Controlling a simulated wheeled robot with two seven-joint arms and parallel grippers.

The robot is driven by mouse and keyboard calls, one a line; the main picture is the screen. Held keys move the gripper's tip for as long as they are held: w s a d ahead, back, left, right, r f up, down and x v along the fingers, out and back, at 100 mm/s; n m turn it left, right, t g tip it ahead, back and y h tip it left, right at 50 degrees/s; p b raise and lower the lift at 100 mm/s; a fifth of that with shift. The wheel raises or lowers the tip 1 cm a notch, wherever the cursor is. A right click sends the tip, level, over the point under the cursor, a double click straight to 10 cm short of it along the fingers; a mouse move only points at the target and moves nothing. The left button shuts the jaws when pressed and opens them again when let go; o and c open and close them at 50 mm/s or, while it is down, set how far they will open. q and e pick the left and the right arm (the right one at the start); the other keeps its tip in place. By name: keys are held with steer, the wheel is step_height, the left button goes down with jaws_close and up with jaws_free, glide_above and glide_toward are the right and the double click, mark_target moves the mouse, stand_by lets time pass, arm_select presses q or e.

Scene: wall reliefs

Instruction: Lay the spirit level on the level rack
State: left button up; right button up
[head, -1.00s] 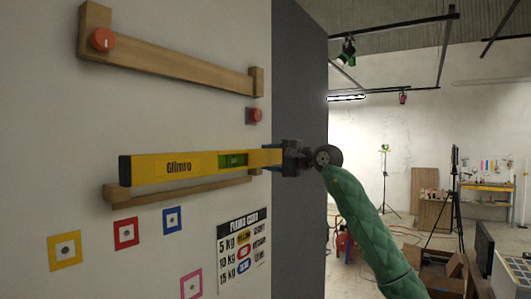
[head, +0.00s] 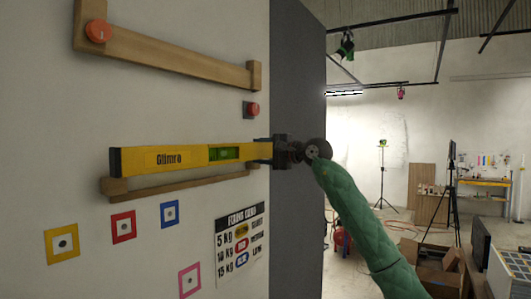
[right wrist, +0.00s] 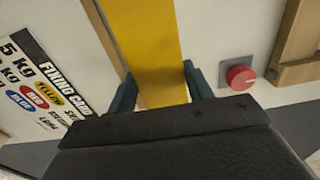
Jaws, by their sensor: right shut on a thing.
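The yellow spirit level (head: 190,157) has a black end cap at its left and a green vial window. It lies nearly horizontal along the wall. My right gripper (head: 264,152) is shut on its right end; the wrist view also shows the yellow level (right wrist: 150,50) between the two fingers (right wrist: 160,90). The level rack (head: 180,185) seems to be the lower wooden rail on the wall, just below the level and partly hidden by it. I cannot tell whether the level touches it. My left gripper is not in view.
A wooden rail (head: 170,58) with a red knob (head: 98,32) is higher on the wall. A red button (head: 252,109) sits between the rails. Coloured square markers (head: 124,226) and a printed card (head: 240,238) are below. The wall's edge is near my right gripper.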

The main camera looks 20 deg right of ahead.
steer(key=shift+w+a+r, duration=0.1)
steer(key=shift+w+a, duration=0.4)
steer(key=shift+w, duration=0.1)
steer(key=shift+w+a, duration=0.3)
steer(key=shift+w, duration=0.1)
steer(key=shift+w+a, duration=0.15)
steer(key=shift+w, duration=0.1)
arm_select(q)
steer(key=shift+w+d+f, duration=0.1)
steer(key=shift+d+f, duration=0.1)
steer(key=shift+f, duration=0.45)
arm_select(e)
steer(key=shift+x, duration=2.15)
